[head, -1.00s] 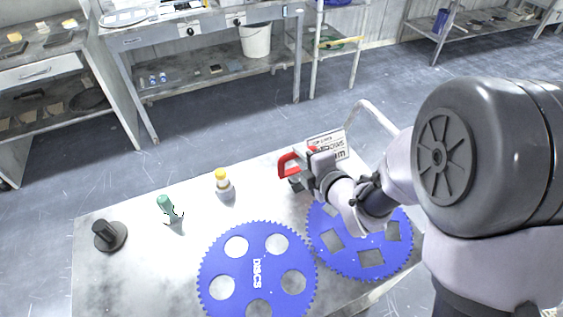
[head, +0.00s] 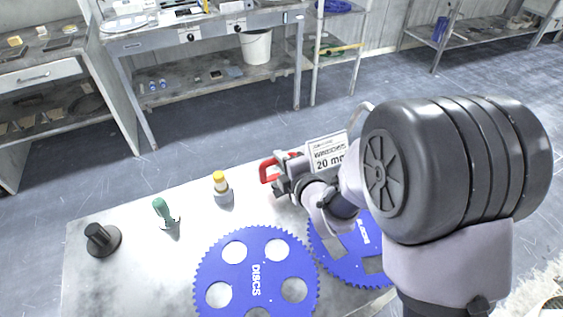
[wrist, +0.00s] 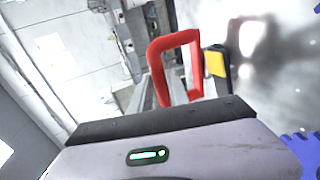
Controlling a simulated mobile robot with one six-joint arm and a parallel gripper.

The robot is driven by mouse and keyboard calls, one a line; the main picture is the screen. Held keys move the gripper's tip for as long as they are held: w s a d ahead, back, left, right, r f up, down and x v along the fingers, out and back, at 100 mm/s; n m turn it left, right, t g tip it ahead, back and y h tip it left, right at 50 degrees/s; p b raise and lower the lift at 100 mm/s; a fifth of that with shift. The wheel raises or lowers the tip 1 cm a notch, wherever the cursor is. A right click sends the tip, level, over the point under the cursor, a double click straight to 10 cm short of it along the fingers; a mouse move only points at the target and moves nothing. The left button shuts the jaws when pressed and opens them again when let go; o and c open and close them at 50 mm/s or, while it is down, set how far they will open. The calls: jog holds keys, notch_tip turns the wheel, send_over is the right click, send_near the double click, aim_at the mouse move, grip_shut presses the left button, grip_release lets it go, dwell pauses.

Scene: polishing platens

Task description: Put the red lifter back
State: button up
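The red lifter (head: 268,170) shows as a red loop handle at the left end of my gripper (head: 284,182), above the far edge of the bench. In the wrist view the red handle (wrist: 158,62) stands up just past my gripper's body. My gripper looks shut on the lifter, as the two have moved together, but the contact is not clearly visible. The lifter's lower part is hidden by my gripper. I cannot tell whether it touches the bench.
On the bench (head: 135,270) are a blue toothed disc marked DISCS (head: 255,250), another blue disc (head: 350,250) partly behind my arm, a yellow-capped bottle (head: 221,186), a green-handled tool (head: 163,210) and a black knobbed piece (head: 101,239). A white sign (head: 327,152) stands beside my gripper.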

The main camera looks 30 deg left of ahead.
jog(key=shift+o, duration=1.3)
jog(key=shift+r, duration=0.25)
jog(key=p+v, duration=0.8)
jog(key=v, duration=0.4)
jog(key=w+d+r+m+t+h, duration=0.15)
jog(key=d+r+m+h, duration=0.3)
jog(key=d+m, duration=0.45)
jog(key=w+d+r+m+h, duration=0.35)
jog(key=d+r+m, duration=0.25)
jog(key=d+m, duration=0.3)
jog(key=s+d+r+m+g, duration=0.2)
jog(key=s+d+r+m, duration=0.1)
jog(key=s+m, duration=0.4)
jog(key=s+d+r+m+g, duration=0.2)
jog(key=s+d+m, duration=0.3)
jog(key=s, duration=0.6)
jog(key=r+m, duration=0.1)
jog(key=m, duration=0.1)
jog(key=shift+s+r+m+h+b, duration=0.15)
jog(key=shift+s+m+h+b, duration=0.15)
jog(key=shift+s+h+b, duration=0.1)
